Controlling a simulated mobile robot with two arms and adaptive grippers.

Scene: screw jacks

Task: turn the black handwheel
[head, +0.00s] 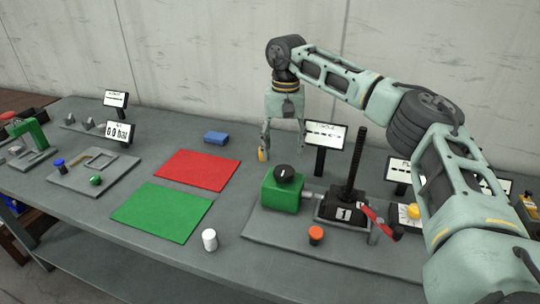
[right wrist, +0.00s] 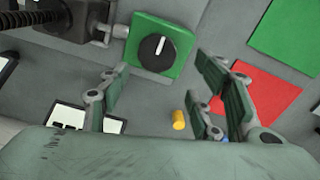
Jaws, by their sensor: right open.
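The black handwheel (head: 285,172) is a round knob with a white mark, on top of a green box (head: 281,196) at the table's middle. It also shows from above in the right wrist view (right wrist: 156,52). My right gripper (head: 283,145) is open and empty, pointing down above and behind the green box. In the right wrist view its fingers (right wrist: 155,78) are spread apart, and the handwheel lies just beyond the gap between them, not touched. My left gripper is not in view.
Beside the green box stand a black threaded screw (head: 355,160), a block marked 1 (head: 345,213) and a red handle (head: 376,220). An orange button (head: 316,234) is in front. Small display screens (head: 325,135) stand behind. Red (head: 198,169) and green (head: 162,212) mats lie left.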

